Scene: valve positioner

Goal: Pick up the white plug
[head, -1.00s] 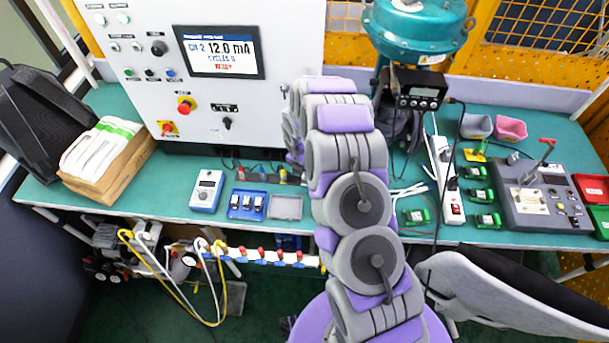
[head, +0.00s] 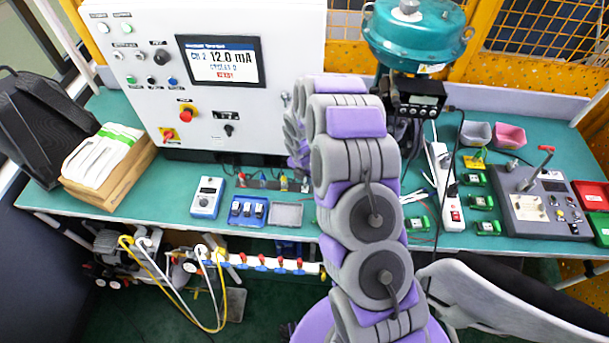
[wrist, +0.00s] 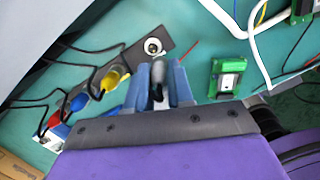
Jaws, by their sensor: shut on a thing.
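The white plug (wrist: 159,72), whitish grey, shows in the wrist view between the blue fingers of my gripper (wrist: 158,82). My gripper is shut on it. Close by is a dark socket strip (wrist: 172,24), with a bare round socket (wrist: 152,46) at its upper end. The plug appears apart from that socket, but its lower part is hidden between the fingers. In the head view my arm hides the gripper and the plug; part of the strip (head: 294,186) shows left of the arm.
Yellow (wrist: 109,79), red and blue plugs with black cables sit along the strip. A green terminal module (wrist: 228,78) is right of my gripper. The control cabinet (head: 160,100) rises behind the strip. A blue tray (head: 248,211) and a meter (head: 207,197) stand on the bench in front.

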